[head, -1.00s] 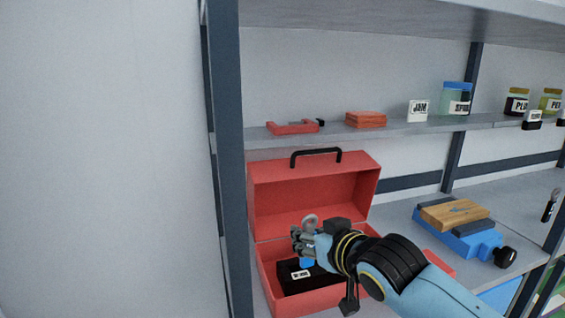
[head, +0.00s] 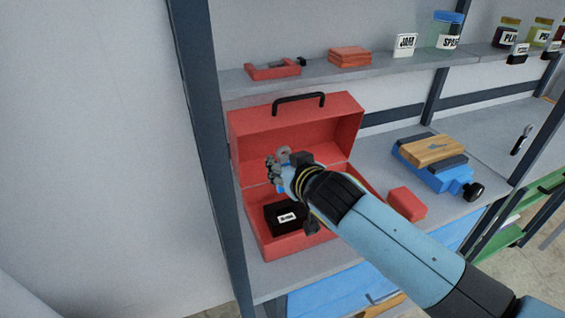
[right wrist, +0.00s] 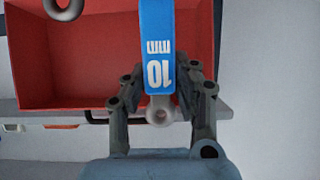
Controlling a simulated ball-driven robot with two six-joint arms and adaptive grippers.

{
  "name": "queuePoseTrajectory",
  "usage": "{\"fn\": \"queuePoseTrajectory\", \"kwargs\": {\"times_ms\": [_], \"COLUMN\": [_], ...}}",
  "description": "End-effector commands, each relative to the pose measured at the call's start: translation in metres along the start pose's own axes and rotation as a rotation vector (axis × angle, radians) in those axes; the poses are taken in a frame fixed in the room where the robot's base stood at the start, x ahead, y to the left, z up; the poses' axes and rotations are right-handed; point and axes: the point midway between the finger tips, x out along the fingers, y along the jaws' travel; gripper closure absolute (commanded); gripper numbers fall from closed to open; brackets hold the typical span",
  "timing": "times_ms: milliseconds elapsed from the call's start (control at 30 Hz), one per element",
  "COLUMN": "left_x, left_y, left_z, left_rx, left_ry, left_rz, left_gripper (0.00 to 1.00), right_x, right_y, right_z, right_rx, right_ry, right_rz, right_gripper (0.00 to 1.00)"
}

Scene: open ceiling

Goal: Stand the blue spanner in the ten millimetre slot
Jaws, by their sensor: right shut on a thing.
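My right gripper (head: 277,172) is shut on the blue spanner (right wrist: 157,45) and holds it in the air above the open red toolbox (head: 290,254). The spanner has a blue handle marked 10 MM and a grey ring end, which pokes up above the fingers in the head view (head: 284,152). The handle's lower part is mostly hidden behind the gripper and arm there. A black block (head: 271,222) with a small white label (head: 287,217) sits inside the toolbox, below the gripper and apart from it. Its slot opening cannot be made out. My left gripper is not in view.
The toolbox's raised lid (head: 247,138) stands behind the gripper. A dark shelf post (head: 205,130) is close on the left. A red block (head: 406,204) and a blue vise (head: 433,174) lie to the right. A shelf (head: 390,65) with jars runs above.

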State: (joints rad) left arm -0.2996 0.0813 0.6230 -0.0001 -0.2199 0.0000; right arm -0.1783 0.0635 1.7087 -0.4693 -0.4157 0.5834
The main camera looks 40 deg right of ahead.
Motion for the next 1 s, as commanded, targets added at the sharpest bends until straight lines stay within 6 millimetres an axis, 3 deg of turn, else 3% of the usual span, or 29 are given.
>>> {"fn": "queuePoseTrajectory", "kwargs": {"times_ms": [500,1000], "left_x": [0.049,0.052], "left_y": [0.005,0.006], "left_z": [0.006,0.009], "left_rx": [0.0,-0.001], "left_ry": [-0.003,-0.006], "left_rz": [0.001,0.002], "left_gripper": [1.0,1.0], "right_x": [0.02,0.021], "right_y": [0.0,0.0], "right_z": [0.048,0.051], "right_rx": [0.002,0.002], "right_ry": [0.0,0.0], "right_rz": [0.0,0.0], "right_gripper": [1.0,1.0]}}
